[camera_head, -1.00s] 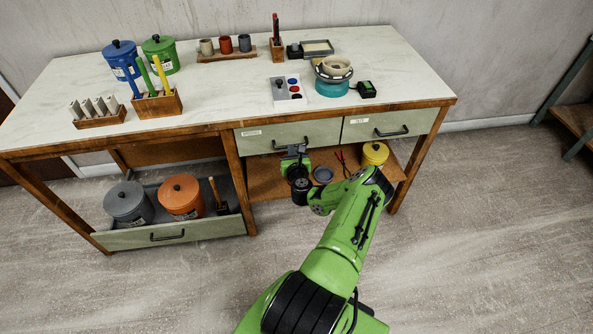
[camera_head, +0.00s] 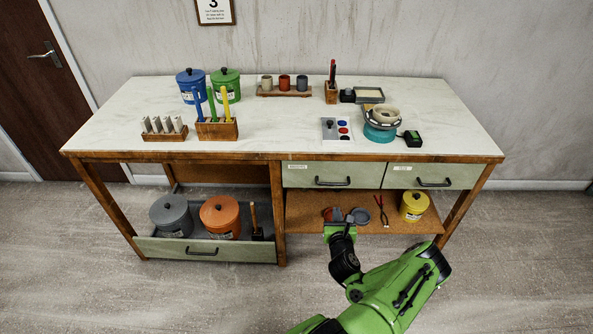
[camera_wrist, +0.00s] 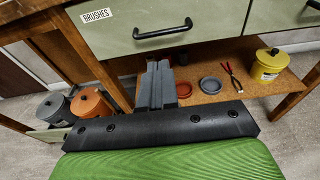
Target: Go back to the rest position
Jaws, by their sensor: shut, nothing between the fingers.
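My gripper (camera_head: 340,226) is in front of the workbench, at the height of its lower shelf. In the wrist view my gripper (camera_wrist: 158,66) has its grey fingers shut together with nothing between them. It points toward the shelf below the drawer labelled BRUSHES (camera_wrist: 150,25). The fingers appear clear of the drawer front and the shelf. My green arm reaches up from the bottom of the head view.
The workbench (camera_head: 270,140) carries canisters, brush holders, cups and a turntable (camera_head: 380,133). On the lower shelf (camera_head: 300,212) are dishes, red-handled pliers (camera_head: 381,210) and a yellow canister (camera_head: 414,206). The lower left drawer (camera_head: 205,249) is pulled out, holding grey and orange canisters. Floor in front is clear.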

